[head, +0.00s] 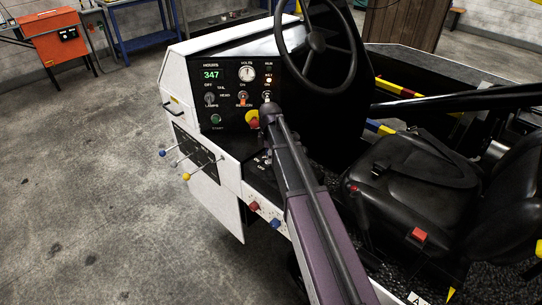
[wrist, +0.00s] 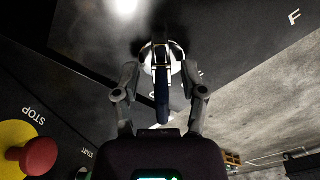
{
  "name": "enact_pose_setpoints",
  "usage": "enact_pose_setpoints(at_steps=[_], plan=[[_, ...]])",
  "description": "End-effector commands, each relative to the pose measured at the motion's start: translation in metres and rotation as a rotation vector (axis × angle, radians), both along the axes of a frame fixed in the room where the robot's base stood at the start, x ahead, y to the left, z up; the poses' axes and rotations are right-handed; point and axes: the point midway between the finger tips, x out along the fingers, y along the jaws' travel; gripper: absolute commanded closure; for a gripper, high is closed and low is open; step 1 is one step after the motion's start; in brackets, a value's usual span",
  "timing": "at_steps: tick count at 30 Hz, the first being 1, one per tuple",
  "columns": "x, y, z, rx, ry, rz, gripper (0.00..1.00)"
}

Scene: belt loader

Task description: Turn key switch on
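The key switch (wrist: 147,66) is a round silver collar on the dark panel, near the top centre of the wrist view. A dark blue key (wrist: 162,98) stands out from it toward the camera. My gripper (wrist: 161,55) has one finger on each side of the key. The fingers look open, with gaps between them and the key. My arm partly hides that area.
A red stop button (wrist: 40,156) on a yellow base sits close to the gripper, at lower left in the wrist view. A steering wheel (head: 316,42) is above right, the seat (head: 415,170) right.

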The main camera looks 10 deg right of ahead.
Motion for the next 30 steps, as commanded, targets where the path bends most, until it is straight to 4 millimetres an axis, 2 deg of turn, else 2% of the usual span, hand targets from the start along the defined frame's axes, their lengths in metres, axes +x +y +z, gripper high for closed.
enact_pose_setpoints(at_steps=[1, 4, 5, 14, 30], plan=[[0.0, 0.0001, 0.0, 0.0, 0.0, 0.0, 0.69], [0.0, 0.0001, 0.0, 0.0, 0.0, 0.0, 0.99], [0.0, 0.0001, 0.0, 0.0, 0.0, 0.0, 1.0], [0.0009, 0.0001, 0.0, 0.0, -0.002, -0.017, 1.0], [0.0021, -0.0001, 0.0, -0.001, -0.005, -0.251, 1.0]])
